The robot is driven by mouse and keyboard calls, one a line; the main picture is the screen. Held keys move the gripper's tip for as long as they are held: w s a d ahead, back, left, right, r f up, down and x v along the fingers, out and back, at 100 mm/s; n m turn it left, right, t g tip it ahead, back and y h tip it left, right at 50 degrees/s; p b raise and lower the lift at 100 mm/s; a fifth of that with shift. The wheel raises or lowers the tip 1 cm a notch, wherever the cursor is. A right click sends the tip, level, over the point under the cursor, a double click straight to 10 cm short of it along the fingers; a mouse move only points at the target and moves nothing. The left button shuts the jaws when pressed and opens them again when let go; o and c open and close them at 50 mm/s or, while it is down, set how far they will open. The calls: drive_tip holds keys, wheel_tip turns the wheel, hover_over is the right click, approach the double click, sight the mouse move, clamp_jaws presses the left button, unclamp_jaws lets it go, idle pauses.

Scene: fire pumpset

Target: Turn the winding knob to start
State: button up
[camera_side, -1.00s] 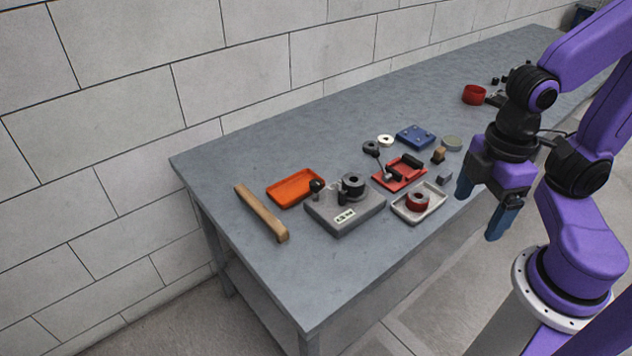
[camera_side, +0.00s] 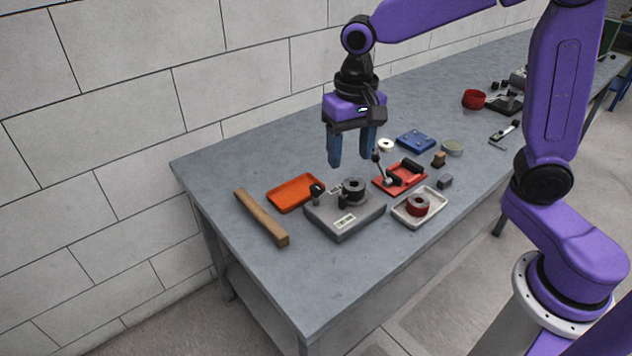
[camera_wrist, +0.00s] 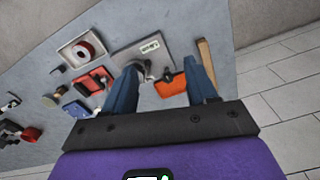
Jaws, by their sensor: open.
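A grey block-shaped unit (camera_side: 345,227) with a white label stands near the table's left end. It carries a small dark upright knob (camera_side: 317,190) at its left and a thick black ring-shaped part (camera_side: 354,188) at its back right. I cannot tell which of these is the winding knob. My gripper (camera_side: 352,160) hangs above and slightly behind the unit, fingers pointing down, open and empty, apart from everything. In the wrist view, the unit (camera_wrist: 152,45) lies beyond and between the blue fingers; its small parts are partly hidden and unclear.
An orange tray (camera_side: 295,192) and a wooden bar (camera_side: 262,217) lie left of the unit. A light tray with a red spool (camera_side: 418,204) and a red tray with a lever (camera_side: 400,177) stand to its right. The table front is clear.

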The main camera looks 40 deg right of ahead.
drive_tip(key=w+m, duration=0.5)
drive_tip(key=w, duration=0.2)
drive_tip(key=m, duration=0.6)
hover_over(316, 186)
drive_tip(key=f, duration=0.2)
wheel_tip(316, 186, down, 17)
drive_tip(key=shift+r, duration=0.1)
drive_tip(key=c, duration=1.1)
drive_tip(key=shift+o, duration=0.2)
